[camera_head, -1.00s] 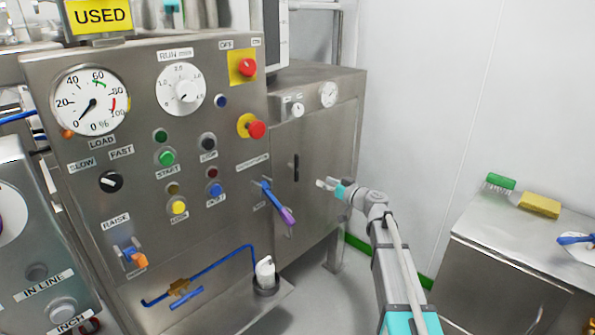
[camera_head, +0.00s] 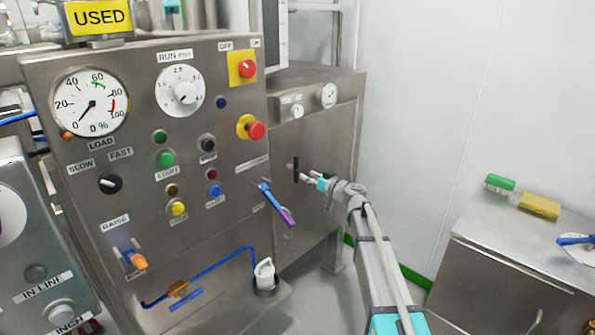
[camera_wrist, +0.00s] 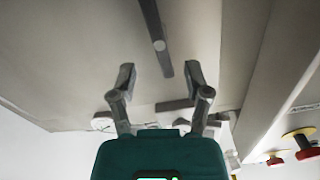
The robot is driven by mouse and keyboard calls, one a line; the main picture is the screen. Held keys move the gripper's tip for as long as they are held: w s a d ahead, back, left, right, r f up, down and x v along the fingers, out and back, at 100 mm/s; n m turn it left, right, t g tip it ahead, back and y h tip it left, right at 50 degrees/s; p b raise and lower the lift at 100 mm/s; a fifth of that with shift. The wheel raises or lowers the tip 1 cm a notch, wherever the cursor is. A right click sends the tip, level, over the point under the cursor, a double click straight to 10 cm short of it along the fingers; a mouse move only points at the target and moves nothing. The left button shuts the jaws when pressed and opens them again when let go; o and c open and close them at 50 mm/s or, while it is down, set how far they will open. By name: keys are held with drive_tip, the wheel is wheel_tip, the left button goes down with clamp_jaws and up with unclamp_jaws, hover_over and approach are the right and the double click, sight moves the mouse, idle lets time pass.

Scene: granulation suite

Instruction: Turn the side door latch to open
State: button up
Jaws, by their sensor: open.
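The side door (camera_head: 335,140) is a grey steel panel on the side of the machine and looks shut. Its latch (camera_head: 296,168) is a dark, slim bar standing upright on the door. In the wrist view the latch (camera_wrist: 152,22) runs down from the top edge past a round pivot, and its near end lies in line with the gap between my fingers. My gripper (camera_head: 308,177) is open and empty, just right of the latch. It also shows in the wrist view (camera_wrist: 158,73), with a finger on either side. I cannot tell whether it touches the latch.
A blue and purple lever (camera_head: 276,203) sticks out of the front panel, left of my gripper. Red knobs (camera_head: 256,131) stand above it. A small gauge (camera_head: 327,95) sits above the door. A steel cabinet (camera_head: 500,260) with brushes stands at right. The floor between is clear.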

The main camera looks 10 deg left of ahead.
sight(297, 170)
drive_tip(key=shift+x, duration=3.35)
clamp_jaws()
